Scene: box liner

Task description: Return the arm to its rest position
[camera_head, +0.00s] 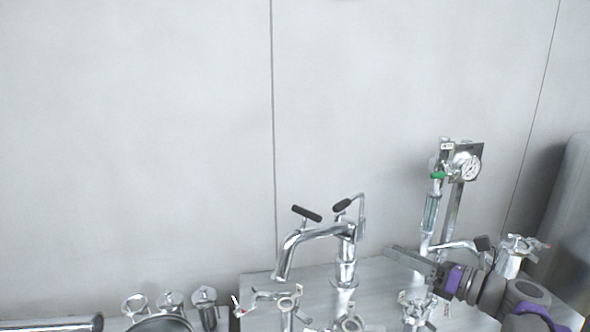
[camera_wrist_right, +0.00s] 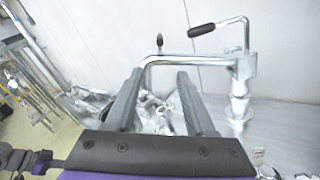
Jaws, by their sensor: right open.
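My right gripper (camera_head: 412,262) comes in from the lower right of the head view. It is just right of a chrome faucet (camera_head: 345,262) with black handle grips. In the right wrist view my right gripper (camera_wrist_right: 157,85) shows two parallel dark fingers spread apart. Nothing is clearly held between them. The faucet's spout (camera_wrist_right: 195,60) crosses the view beyond the fingertips; I cannot tell whether they touch. My left gripper is not in view.
A pressure gauge (camera_head: 468,167) on a post stands behind my right gripper. Several chrome valve fittings (camera_head: 285,300) sit at the front of the counter (camera_head: 258,280). Chrome canisters (camera_head: 205,308) stand at lower left. The wall above is bare.

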